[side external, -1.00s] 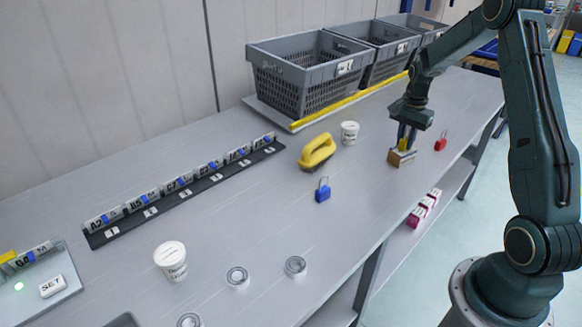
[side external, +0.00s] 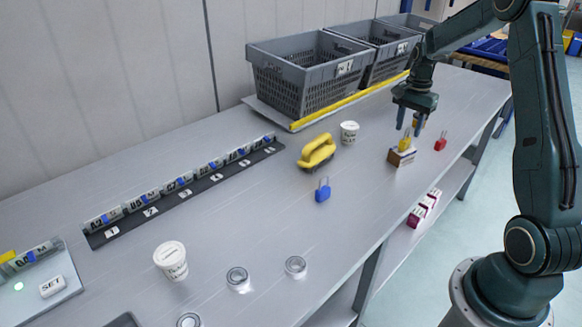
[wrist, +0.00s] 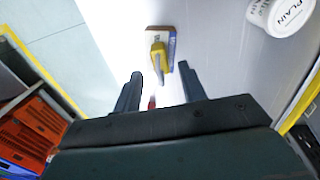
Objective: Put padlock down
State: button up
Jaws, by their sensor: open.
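A blue padlock (side external: 322,193) stands on the grey bench near its middle. A red padlock (side external: 440,144) stands near the right edge of the bench, and a bit of red (wrist: 152,103) shows between my fingers in the wrist view. A small brown and white block (side external: 401,157) with a yellow upright part (side external: 405,143) sits on the bench below my gripper (side external: 409,128). I cannot tell whether the yellow part is a padlock. In the wrist view the yellow part (wrist: 158,56) lies beyond the fingertips. My gripper is open, its fingers apart and empty.
A yellow-handled tool (side external: 317,151) and a white tub (side external: 349,132) stand left of the block. Grey crates (side external: 305,85) line the back behind a yellow strip. A labelled rack (side external: 185,190), a second tub (side external: 171,261) and several metal rings are left and front.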

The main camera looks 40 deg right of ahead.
notch_tip(320, 180, up, 7)
jog(key=shift+r, duration=0.2)
jog(key=shift+a, duration=0.1)
dwell(0.6)
jog(key=shift+a+r, duration=0.25)
jog(key=s+a+r+n+t+h, duration=0.15)
jog(key=a+r+n, duration=0.3)
jog(key=a, duration=0.45)
jog(key=s+a+r+n+t+y, duration=0.1)
jog(key=s+a+r+n, duration=0.3)
jog(key=a, duration=0.5)
jog(key=s+a+f+n+t, duration=0.1)
jog(key=s+a+n+t, duration=0.2)
jog(key=s+a+n, duration=0.6)
jog(key=s+a, duration=0.4)
jog(key=shift+s+a, duration=0.15)
jog(key=shift+s, duration=0.2)
